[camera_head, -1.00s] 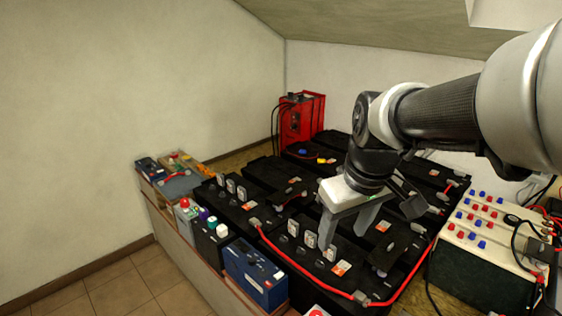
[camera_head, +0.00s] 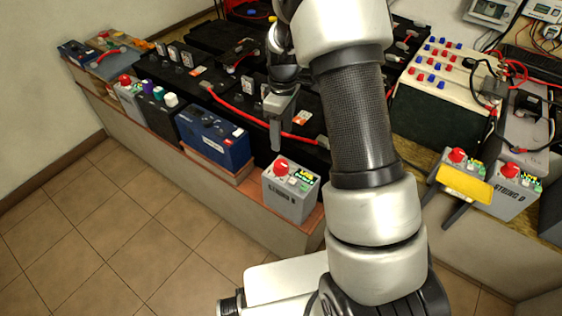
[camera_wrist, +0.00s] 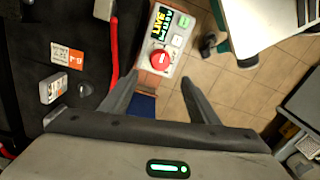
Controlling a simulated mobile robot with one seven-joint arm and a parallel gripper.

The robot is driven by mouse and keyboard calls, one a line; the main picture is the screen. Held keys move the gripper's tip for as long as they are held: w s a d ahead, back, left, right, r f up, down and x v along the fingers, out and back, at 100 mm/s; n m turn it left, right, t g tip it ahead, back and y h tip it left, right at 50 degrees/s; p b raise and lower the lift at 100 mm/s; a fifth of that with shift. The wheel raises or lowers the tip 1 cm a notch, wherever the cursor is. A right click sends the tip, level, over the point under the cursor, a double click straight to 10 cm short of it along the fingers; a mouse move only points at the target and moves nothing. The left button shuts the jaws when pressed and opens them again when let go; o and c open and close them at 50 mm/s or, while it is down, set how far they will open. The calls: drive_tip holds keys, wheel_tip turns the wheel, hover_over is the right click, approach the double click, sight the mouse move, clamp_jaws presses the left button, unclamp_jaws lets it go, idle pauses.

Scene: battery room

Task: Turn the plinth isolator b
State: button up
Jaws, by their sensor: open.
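A grey isolator box (camera_head: 289,199) with a red knob (camera_head: 281,166) stands on the front ledge, near its right end. Its side lettering reads STRING, with the last letter hard to read. In the wrist view the isolator box (camera_wrist: 164,43) shows a red knob (camera_wrist: 160,60), small buttons and a LIVE label, beyond the fingertips. My gripper (camera_head: 276,136) is above and slightly behind this box, apart from it. In the wrist view my gripper (camera_wrist: 160,95) is open and empty, the knob lying ahead between its fingers.
A blue battery (camera_head: 214,139) sits left of the box. A red cable (camera_head: 245,112) crosses the black batteries behind. Similar red-knobbed boxes stand at far left (camera_head: 128,97) and right, one marked STRING D (camera_head: 514,195). The tiled floor (camera_head: 150,230) in front is clear.

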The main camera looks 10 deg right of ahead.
sight(281, 163)
wheel_tip(281, 163, down, 13)
drive_tip(key=shift+s+a+r+b, duration=0.1)
drive_tip(key=shift+s+r+b, duration=0.1)
drive_tip(key=shift+b, duration=0.7)
drive_tip(key=c, duration=1)
drive_tip(key=shift+c, duration=0.2)
